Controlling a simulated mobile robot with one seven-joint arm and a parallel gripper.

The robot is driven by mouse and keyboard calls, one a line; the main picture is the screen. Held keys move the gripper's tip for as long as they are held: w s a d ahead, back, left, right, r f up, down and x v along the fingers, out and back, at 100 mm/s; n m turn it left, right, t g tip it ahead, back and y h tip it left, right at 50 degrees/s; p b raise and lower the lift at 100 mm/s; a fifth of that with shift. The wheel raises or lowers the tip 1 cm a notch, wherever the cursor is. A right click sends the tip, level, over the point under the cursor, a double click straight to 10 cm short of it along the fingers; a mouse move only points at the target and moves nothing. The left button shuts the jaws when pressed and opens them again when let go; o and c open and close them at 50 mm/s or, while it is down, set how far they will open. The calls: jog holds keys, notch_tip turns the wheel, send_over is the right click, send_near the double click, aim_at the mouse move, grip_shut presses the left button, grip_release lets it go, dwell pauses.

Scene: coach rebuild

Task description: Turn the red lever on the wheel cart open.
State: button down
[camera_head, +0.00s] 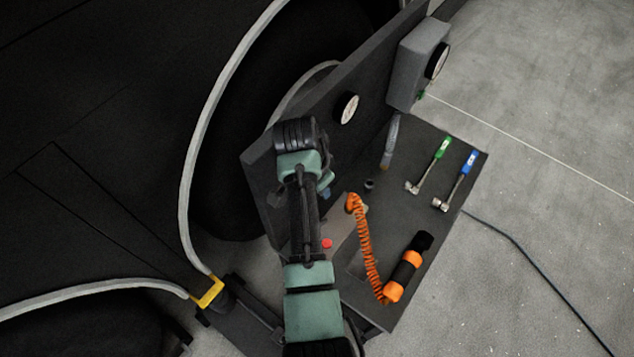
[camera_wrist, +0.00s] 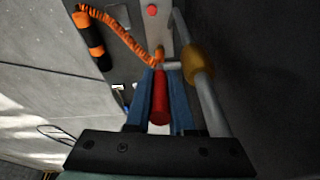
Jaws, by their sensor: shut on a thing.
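The red lever (camera_wrist: 160,98) shows in the wrist view as a red handle running lengthwise between the two blue fingers of my gripper (camera_wrist: 160,76). The fingers are shut on it, one on each side. In the head view my own arm hides the lever, and only a little blue of my gripper (camera_head: 326,191) shows. The wheel cart (camera_head: 418,185) is a dark flat top with an upright panel, standing beside the large black wheel. A grey pipe with a brass-coloured fitting (camera_wrist: 198,62) runs just right of the lever in the wrist view.
An orange coiled hose (camera_head: 366,245) leads to an orange and black cylinder (camera_head: 409,267) on the cart. A red button (camera_head: 327,243) sits close to my arm. Green-handled (camera_head: 443,147) and blue-handled (camera_head: 468,162) tools lie at the right. A gauge (camera_head: 347,107) is on the panel.

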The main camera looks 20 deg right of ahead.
jog(key=shift+w+d+r+g+y, duration=0.1)
jog(key=shift+w+d+g+y, duration=0.1)
jog(key=shift+d+g+y, duration=0.3)
jog(key=shift+w+d+g+y, duration=0.1)
jog(key=shift+w+g+y, duration=0.15)
jog(key=shift+y, duration=0.45)
jog(key=shift+s, duration=0.1)
jog(key=c, duration=0.8)
grip_release()
notch_tip(320, 180, up, 13)
jog(key=shift+d+f+p, duration=0.1)
jog(key=shift+p, duration=0.65)
jog(key=shift+w, duration=0.2)
